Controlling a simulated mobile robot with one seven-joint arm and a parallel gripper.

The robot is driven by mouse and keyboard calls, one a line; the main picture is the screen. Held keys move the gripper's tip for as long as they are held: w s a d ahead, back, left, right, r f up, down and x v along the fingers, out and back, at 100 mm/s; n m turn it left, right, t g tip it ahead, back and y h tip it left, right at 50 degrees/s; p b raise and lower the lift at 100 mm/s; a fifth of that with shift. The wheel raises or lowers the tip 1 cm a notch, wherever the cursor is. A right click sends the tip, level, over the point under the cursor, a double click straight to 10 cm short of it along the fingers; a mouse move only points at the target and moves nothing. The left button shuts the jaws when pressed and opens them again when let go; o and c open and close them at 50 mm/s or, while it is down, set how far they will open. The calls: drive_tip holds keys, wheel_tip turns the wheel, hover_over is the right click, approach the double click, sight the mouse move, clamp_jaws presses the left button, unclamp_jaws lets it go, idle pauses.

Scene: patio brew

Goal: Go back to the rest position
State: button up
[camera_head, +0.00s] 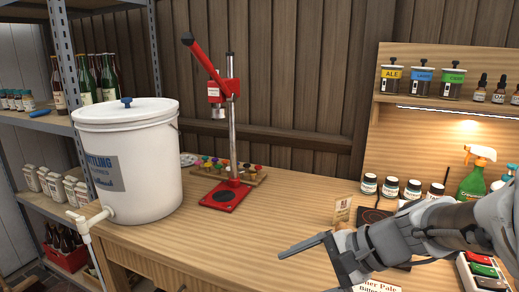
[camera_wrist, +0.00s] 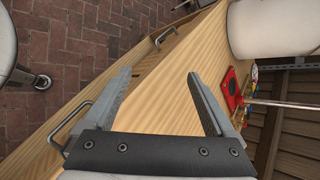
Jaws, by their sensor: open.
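My gripper (camera_head: 322,246) reaches in from the right over the wooden workbench (camera_head: 262,262) in the head view. In the wrist view my gripper (camera_wrist: 160,85) shows two grey fingers spread apart, with nothing between them. The bare bench top (camera_wrist: 172,105) and its front edge lie beyond the fingers. I cannot tell the exact height of the fingers above the bench.
A white bottling bucket (camera_head: 130,160) with a spigot stands at the left. A red bench capper (camera_head: 226,192) stands at the middle back, before a rack of coloured caps (camera_head: 235,170). Small jars (camera_head: 390,187) and a green spray bottle (camera_head: 474,180) stand at the right.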

drive_tip(key=s+d+r+n+t+h+p, duration=0.15)
drive_tip(key=s+d+r+n+h, duration=0.25)
drive_tip(key=s+d+n+h, duration=0.65)
wheel_tip(320, 180, up, 16)
drive_tip(key=a+n+y+p, duration=0.1)
drive_tip(key=a+p, duration=0.1)
drive_tip(key=p, duration=1.3)
drive_tip(key=shift+w+a+y+p, duration=0.2)
drive_tip(key=shift+a+y+p, duration=0.15)
drive_tip(key=shift+a+p, duration=0.05)
drive_tip(key=shift+f, duration=0.1)
